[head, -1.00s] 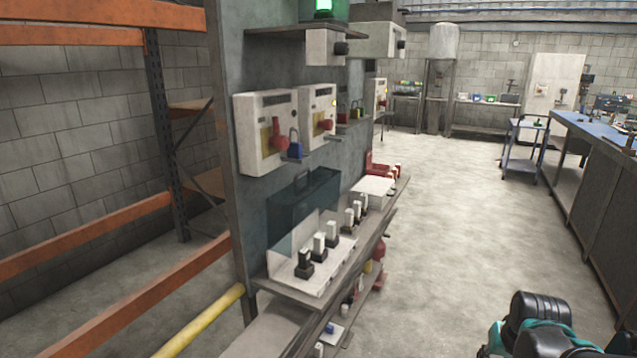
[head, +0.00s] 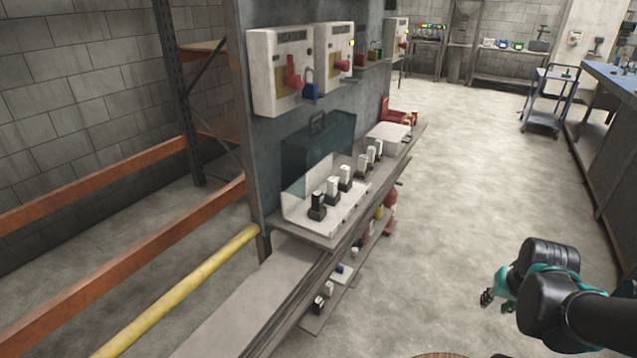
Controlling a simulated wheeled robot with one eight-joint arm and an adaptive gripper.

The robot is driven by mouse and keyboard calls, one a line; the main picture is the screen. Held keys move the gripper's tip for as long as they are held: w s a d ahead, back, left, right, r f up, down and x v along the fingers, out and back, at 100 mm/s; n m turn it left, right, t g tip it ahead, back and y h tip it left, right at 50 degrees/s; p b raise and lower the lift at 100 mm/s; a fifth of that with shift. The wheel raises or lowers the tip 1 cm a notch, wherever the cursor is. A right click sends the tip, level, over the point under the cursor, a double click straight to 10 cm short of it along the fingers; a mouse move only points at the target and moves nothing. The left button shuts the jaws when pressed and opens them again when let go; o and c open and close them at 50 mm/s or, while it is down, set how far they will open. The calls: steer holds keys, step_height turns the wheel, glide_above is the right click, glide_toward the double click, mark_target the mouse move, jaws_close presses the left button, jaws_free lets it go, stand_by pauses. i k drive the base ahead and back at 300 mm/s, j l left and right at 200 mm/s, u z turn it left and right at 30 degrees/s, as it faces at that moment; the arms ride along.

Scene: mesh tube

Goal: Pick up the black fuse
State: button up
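A small, dark upright fuse (head: 317,205) stands at the near end of a white tray (head: 300,222) on the wall shelf. It looks like the black fuse, with some white at its base. Two white fuses with dark bases, one in the middle (head: 332,189) and one farther back (head: 345,177), stand behind it in the same row. My gripper (head: 488,297) is at the lower right over the floor, well apart from the shelf. Its dark fingers are small and turned partly away, so I cannot tell their opening.
More fuses (head: 370,155) stand farther along the shelf. Switch boxes (head: 283,75) hang above. A lower shelf (head: 318,318) holds small items. A yellow rail (head: 185,290) runs at left. The floor to the right is open.

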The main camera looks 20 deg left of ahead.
mark_target(317, 197)
steer(key=i+u, duration=0.1)
steer(key=u, duration=0.4)
steer(key=i+l+u, duration=0.1)
steer(key=u, duration=0.4)
steer(key=i+l+u, duration=0.3)
steer(key=l, duration=0.35)
steer(key=i+l+u, duration=0.3)
steer(key=l, duration=0.4)
steer(key=i+l+u, duration=0.15)
steer(key=l, duration=0.25)
steer(key=i+l, duration=0.45)
steer(key=l, duration=0.25)
